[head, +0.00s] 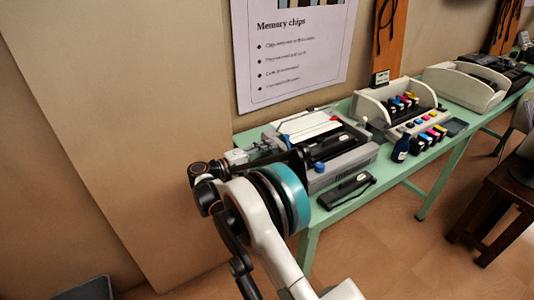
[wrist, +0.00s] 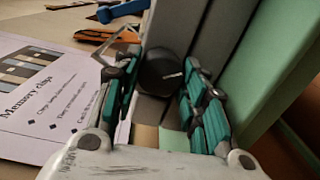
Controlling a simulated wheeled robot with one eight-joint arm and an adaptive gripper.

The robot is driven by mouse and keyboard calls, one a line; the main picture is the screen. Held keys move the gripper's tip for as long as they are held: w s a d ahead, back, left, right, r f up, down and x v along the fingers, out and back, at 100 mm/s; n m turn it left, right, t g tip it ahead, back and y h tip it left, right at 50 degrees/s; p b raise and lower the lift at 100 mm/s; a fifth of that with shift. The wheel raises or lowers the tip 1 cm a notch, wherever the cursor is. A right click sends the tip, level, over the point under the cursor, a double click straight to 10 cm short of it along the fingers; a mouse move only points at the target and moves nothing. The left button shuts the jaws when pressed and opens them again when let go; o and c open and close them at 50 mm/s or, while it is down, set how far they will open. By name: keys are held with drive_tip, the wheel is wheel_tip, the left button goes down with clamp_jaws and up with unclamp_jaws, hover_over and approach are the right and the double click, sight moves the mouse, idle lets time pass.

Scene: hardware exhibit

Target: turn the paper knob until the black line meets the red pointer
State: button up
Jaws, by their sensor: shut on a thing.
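The grey printer (head: 345,160) stands on the green table, with my arm in front of its left end. In the wrist view a round black knob (wrist: 158,72) sits between the teal-padded fingers of my gripper (wrist: 161,66), beside a grey casing (wrist: 205,40). The gripper is shut on the knob, one finger on each side. A small pale mark shows on the knob's face, too small to read. I cannot make out the black line or the red pointer. A small red part (head: 335,118) shows on top of the printer in the head view.
The green table (head: 336,209) runs along the wall to the right. A black bar-shaped part (head: 346,190) lies in front of the printer. A dark blue bottle (head: 401,149) and a cartridge display (head: 398,104) stand farther right. A dark stool (head: 495,212) stands on the floor.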

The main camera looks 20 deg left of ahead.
drive_tip(key=o, duration=1.1)
drive_tip(key=shift+c, duration=0.2)
drive_tip(key=v, duration=1.2)
drive_tip(key=shift+d, duration=0.1)
